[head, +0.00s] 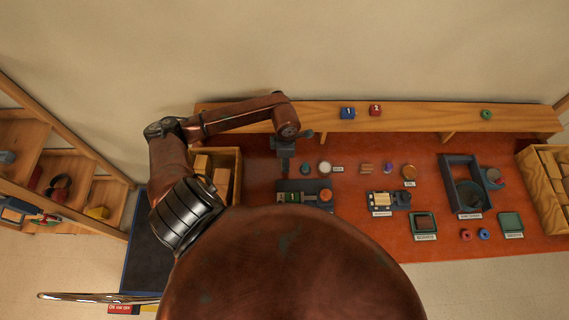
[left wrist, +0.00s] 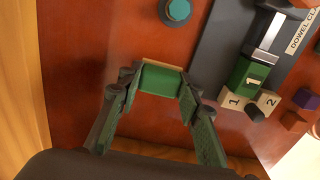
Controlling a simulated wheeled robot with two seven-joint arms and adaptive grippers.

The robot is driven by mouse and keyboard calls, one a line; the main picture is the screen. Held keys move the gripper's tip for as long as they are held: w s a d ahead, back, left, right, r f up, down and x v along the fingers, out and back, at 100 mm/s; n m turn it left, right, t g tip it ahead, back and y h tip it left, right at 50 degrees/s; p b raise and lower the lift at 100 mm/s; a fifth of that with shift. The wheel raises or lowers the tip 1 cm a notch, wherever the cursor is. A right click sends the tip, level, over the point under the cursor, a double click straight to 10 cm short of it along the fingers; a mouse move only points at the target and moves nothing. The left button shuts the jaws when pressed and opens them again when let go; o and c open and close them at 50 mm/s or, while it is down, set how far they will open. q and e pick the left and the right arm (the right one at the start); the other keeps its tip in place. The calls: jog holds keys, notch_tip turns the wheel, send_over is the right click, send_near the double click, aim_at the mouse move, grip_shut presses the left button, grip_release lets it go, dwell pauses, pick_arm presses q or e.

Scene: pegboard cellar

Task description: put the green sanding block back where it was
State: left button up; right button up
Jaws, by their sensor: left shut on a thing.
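My left gripper (head: 285,168) hangs over the left part of the red-brown bench in the head view. In the left wrist view, the left gripper (left wrist: 158,88) is shut on the green sanding block (left wrist: 161,80), which sits between its fingertips with a tan edge showing. The block is above or near the bench top; I cannot tell whether it touches. In the head view the block is not clearly visible. My right gripper is not in view.
A dark clamp fixture (left wrist: 212,48) with a green part stands right of the gripper in the wrist view. A wooden crate (head: 237,180) stands at the bench's left end.

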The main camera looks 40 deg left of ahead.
pick_arm(q)
jog(key=shift+w+a+f, duration=0.1)
jog(key=shift+a+f, duration=0.15)
jog(key=shift+f, duration=0.1)
notch_tip(320, 180, down, 3)
jog(key=shift+f+p, duration=0.1)
jog(key=shift+p, duration=0.5)
jog(key=shift+f, duration=0.2)
jog(key=o, duration=1)
jog(key=shift+r, duration=0.15)
